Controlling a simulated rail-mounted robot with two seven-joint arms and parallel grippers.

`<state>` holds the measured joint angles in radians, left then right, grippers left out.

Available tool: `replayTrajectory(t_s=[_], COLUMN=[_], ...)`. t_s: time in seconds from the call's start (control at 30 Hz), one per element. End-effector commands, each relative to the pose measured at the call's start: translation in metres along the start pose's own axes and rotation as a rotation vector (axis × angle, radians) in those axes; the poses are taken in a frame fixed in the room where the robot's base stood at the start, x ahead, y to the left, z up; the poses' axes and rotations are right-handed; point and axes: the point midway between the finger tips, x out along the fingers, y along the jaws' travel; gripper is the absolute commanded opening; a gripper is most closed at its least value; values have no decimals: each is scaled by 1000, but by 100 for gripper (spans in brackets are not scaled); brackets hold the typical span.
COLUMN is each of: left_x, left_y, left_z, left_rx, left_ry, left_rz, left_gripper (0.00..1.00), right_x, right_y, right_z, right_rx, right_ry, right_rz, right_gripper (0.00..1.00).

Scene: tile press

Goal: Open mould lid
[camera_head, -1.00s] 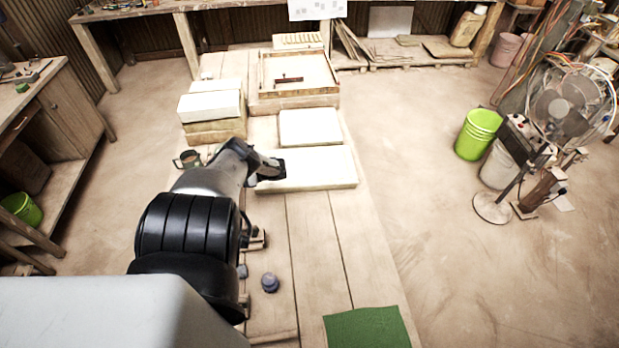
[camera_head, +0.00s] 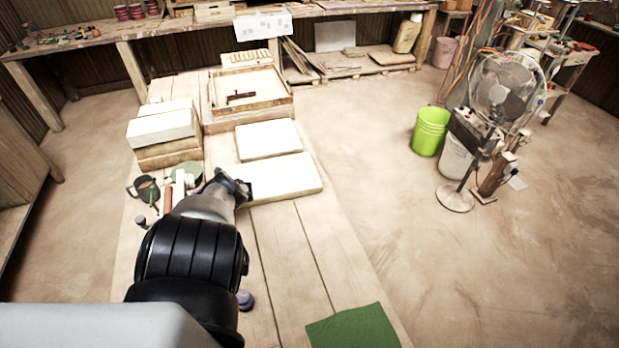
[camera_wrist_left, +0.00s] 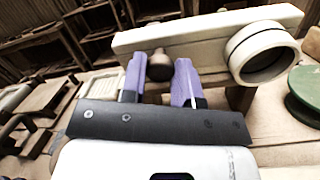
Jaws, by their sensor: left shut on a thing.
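My left gripper (camera_head: 240,188) is beside the left end of a long pale slab on the bench. In the left wrist view its two purple fingers (camera_wrist_left: 160,75) are shut on a dark brown knob (camera_wrist_left: 159,65). The knob stands out from a cream-coloured block (camera_wrist_left: 205,38), which appears to be the mould lid. A round, hollow cream ring (camera_wrist_left: 262,54) sticks out from the same block, right of the fingers. In the head view my left arm hides most of this part, so I cannot tell how far the lid is tilted. My right gripper is out of view.
The long pale slab (camera_head: 285,178) and another slab (camera_head: 268,138) lie on the bench, with stacked blocks (camera_head: 162,128) left of them. A green cloth (camera_head: 353,328) lies at the near end.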

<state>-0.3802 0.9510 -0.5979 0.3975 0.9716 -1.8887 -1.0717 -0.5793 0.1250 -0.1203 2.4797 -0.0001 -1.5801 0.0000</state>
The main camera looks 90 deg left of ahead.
Motion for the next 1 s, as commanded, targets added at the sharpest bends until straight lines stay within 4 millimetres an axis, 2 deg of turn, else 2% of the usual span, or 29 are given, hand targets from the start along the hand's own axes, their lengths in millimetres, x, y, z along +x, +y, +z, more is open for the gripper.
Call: replayTrajectory(t_s=[0.07,0.1,0.33,0.6,0.73,0.87,1.0], left_x=[0,0,0,-1,-10,-31,-62], left_y=[0,0,0,0,-1,-1,-2], left_z=[-2,-2,-2,-1,-3,-4,-5], left_rx=[3,3,2,1,1,1,0], left_ry=[4,4,3,2,5,6,8], left_rz=[-3,-3,-2,-2,-4,-4,-4], left_gripper=[0,31,53,55,55,55,55], right_x=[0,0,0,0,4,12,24], right_y=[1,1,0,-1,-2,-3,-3], right_z=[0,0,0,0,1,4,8], right_rx=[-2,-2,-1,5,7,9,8], right_ry=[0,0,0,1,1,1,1], right_rz=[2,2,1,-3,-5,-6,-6], right_gripper=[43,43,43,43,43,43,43])
